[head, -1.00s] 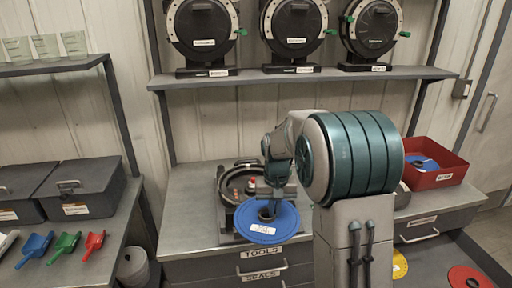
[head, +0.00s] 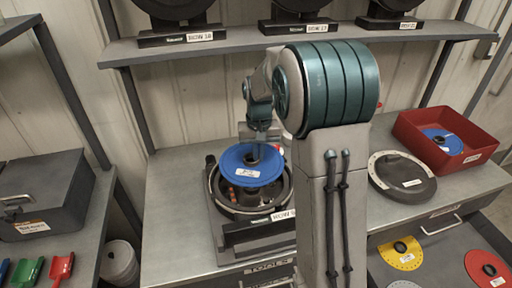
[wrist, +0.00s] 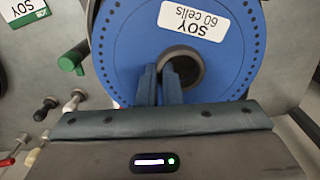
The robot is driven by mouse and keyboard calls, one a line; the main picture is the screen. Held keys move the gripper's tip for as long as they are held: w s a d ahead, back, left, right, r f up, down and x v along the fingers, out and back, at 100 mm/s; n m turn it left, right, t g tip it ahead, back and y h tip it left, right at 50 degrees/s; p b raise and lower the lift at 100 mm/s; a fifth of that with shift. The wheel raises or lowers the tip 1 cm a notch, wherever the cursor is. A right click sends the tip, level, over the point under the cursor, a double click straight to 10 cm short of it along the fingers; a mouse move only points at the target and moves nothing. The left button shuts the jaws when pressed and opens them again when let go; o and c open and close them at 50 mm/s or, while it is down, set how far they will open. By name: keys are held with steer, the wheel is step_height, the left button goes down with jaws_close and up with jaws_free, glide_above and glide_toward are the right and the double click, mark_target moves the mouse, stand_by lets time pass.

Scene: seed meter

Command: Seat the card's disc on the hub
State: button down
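The blue disc (head: 240,160), labelled "SOY 60 cells" in the wrist view (wrist: 240,55), is held roughly level above the open meter housing (head: 231,213). My gripper (head: 258,146) is shut on the raised collar around the disc's centre hole; both fingers (wrist: 159,86) show close together there in the wrist view. A green and white card (wrist: 24,10) reading "SOY" is at the wrist view's upper left.
A round grey cover (head: 402,178) lies on the bench (head: 176,190) to the right. A red bin (head: 470,157) there holds another blue disc (head: 442,141). Yellow (head: 401,253) and red (head: 489,270) discs lie lower right. A shelf with closed meters runs behind.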

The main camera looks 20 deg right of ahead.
mark_target(258, 164)
steer(key=shift+s+f+b, duration=0.15)
steer(key=shift+f+b, duration=0.2)
steer(key=shift+f, duration=0.2)
steer(key=shift+a+f+b, duration=0.1)
steer(key=shift+f+b, duration=1)
steer(key=shift+f, duration=0.5)
steer(key=shift+f+b, duration=0.5)
steer(key=shift+f, duration=0.15)
stand_by(0.5)
steer(key=shift+f, duration=0.1)
